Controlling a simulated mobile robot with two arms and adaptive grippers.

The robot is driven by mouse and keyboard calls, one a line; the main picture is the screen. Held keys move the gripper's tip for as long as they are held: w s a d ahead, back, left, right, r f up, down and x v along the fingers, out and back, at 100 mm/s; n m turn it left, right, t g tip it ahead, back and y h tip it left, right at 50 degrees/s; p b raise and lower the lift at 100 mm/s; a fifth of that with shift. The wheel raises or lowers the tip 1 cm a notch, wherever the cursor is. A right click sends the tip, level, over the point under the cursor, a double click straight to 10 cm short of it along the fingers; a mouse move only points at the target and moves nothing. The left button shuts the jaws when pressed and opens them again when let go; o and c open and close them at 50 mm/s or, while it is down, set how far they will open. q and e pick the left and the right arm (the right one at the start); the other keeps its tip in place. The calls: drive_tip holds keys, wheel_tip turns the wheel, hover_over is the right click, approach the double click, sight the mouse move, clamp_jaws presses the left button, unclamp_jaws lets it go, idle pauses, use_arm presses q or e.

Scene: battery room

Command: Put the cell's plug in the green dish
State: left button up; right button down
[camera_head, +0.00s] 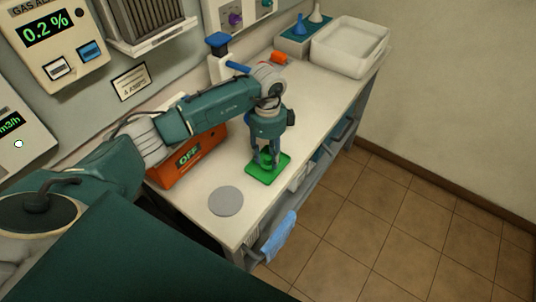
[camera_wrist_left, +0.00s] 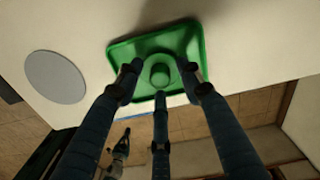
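The green dish (camera_head: 283,160) is a shallow square tray near the bench's front edge; it also shows in the left wrist view (camera_wrist_left: 120,50). A green round plug with a raised knob (camera_wrist_left: 160,75) sits at the dish's middle. My left gripper (camera_head: 266,164) points down over the dish, its three fingers spread around the plug. In the left wrist view the fingertips (camera_wrist_left: 162,78) stand apart from the knob, and the gripper looks open. Whether a finger touches the plug's rim is unclear. I cannot make out the cell for certain.
A grey disc (camera_head: 226,201) lies left of the dish. An orange box marked OFF (camera_head: 188,163) stands behind my left arm. A white block with a blue cap (camera_head: 219,55), a white tub (camera_head: 349,46) and small funnels (camera_head: 299,26) stand farther back. A blue cloth (camera_head: 279,238) hangs in front.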

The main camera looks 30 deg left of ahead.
sight(268, 156)
use_arm(q)
drive_tip(key=shift+r, duration=0.15)
wheel_tip(268, 156, up, 12)
drive_tip(key=b, duration=0.3)
drive_tip(key=shift+b, duration=0.35)
